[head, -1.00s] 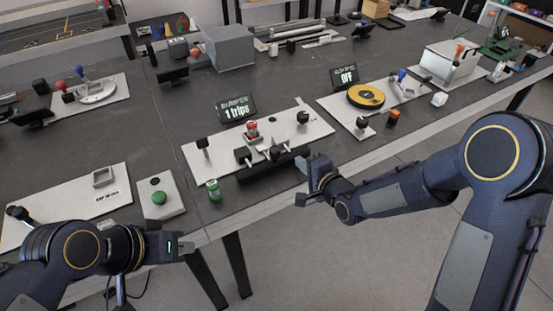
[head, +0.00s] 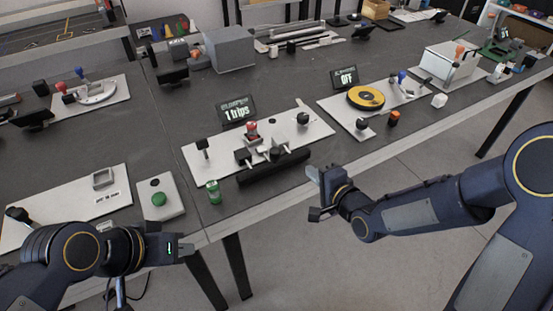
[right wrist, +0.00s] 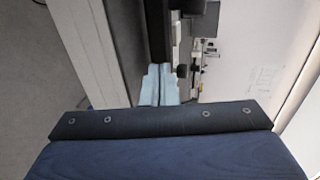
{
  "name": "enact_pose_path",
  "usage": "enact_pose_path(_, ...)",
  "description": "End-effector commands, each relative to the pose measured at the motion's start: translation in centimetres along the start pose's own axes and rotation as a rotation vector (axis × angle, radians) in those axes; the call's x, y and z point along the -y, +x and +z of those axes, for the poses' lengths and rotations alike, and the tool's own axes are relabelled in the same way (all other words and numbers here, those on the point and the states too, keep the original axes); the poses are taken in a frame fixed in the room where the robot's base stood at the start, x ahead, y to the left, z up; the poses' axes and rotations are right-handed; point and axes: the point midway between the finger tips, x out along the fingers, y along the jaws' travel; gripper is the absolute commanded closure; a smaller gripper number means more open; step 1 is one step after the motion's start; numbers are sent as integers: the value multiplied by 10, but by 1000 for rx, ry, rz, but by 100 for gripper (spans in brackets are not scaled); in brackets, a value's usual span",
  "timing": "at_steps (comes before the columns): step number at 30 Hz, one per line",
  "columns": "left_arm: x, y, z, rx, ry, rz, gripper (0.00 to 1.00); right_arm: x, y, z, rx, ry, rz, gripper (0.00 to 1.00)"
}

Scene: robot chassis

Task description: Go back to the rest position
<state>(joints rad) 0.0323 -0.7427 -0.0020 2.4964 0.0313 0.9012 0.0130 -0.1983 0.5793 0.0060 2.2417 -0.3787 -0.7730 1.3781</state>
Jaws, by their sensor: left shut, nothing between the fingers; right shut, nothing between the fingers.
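My right gripper (head: 314,192) is off the table's front edge, over the grey floor, with its fingers shut and empty. Its pale fingers (right wrist: 158,85) are together in the right wrist view, with the table edge beside them. My left gripper (head: 186,250) is at the lower left, just in front of the table edge and below the green button box. It is shut, with nothing seen in it. The small fingertips are hard to make out in the head view.
The dark table (head: 270,90) carries a bumper board (head: 205,175) with a "1 trips" display (head: 237,110), a board with a yellow disc (head: 366,97), and a green button box (head: 159,195). A green-topped jar (head: 213,192) stands near the front edge. The floor in front is clear.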

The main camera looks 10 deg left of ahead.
Motion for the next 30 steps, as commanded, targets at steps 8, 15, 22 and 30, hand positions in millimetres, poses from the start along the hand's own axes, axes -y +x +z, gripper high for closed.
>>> enact_pose_path(8, 0, 0, 0, 0, 0, 0, 100, 0, 0, 0, 0, 0, 0, 100)
enact_pose_path(15, -2, -4, -2, 0, 0, 0, 100, 8, -8, -8, -18, -29, 18, 100)
enact_pose_path(22, -13, -28, -14, 0, 0, 0, 100, 48, -90, -56, -121, -277, 220, 100)
enact_pose_path(30, -26, -58, -29, 0, 0, 0, 100, 67, -235, -60, -51, -552, 529, 100)
